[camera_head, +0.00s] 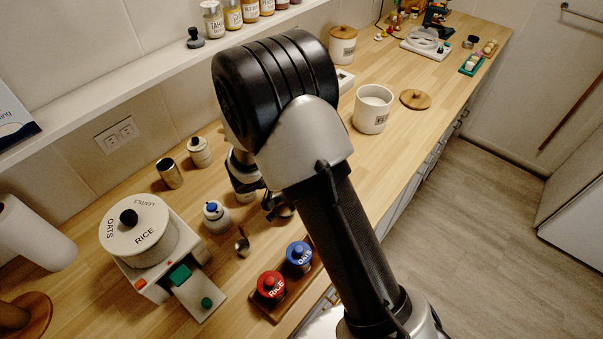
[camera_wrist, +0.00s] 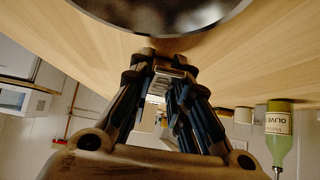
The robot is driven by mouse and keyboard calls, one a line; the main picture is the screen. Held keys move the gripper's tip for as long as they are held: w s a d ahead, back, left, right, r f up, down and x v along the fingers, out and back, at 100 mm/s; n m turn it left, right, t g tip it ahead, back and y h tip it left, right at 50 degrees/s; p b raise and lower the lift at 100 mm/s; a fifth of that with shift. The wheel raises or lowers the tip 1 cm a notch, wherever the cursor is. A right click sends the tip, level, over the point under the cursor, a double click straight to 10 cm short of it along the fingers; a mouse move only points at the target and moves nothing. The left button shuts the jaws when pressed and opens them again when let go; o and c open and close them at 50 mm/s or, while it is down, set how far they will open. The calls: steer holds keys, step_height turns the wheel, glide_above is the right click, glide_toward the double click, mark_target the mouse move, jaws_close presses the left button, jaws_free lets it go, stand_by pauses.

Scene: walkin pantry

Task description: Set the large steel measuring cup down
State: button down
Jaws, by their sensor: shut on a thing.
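The large steel measuring cup (camera_head: 284,209) shows in the head view just right of my gripper (camera_head: 264,198), low over the wooden counter and partly covered by my arm. In the wrist view its dark round bowl (camera_wrist: 165,12) fills the top edge. My gripper's fingers (camera_wrist: 160,67) are shut on the cup's steel handle (camera_wrist: 170,71). I cannot tell whether the bowl touches the counter. A smaller steel measuring cup (camera_head: 242,246) stands on the counter to the lower left.
A wooden tray (camera_head: 277,311) with red and blue lidded jars sits in front, near the counter edge. A blue-topped jar (camera_head: 214,213) is left of the gripper. A white dispenser (camera_head: 150,240) stands further left. A white canister (camera_head: 371,112) is behind right.

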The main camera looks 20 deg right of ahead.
steer(key=shift+f, duration=0.2)
steer(key=c, duration=1.5)
jaws_free()
steer(key=shift+r, duration=0.1)
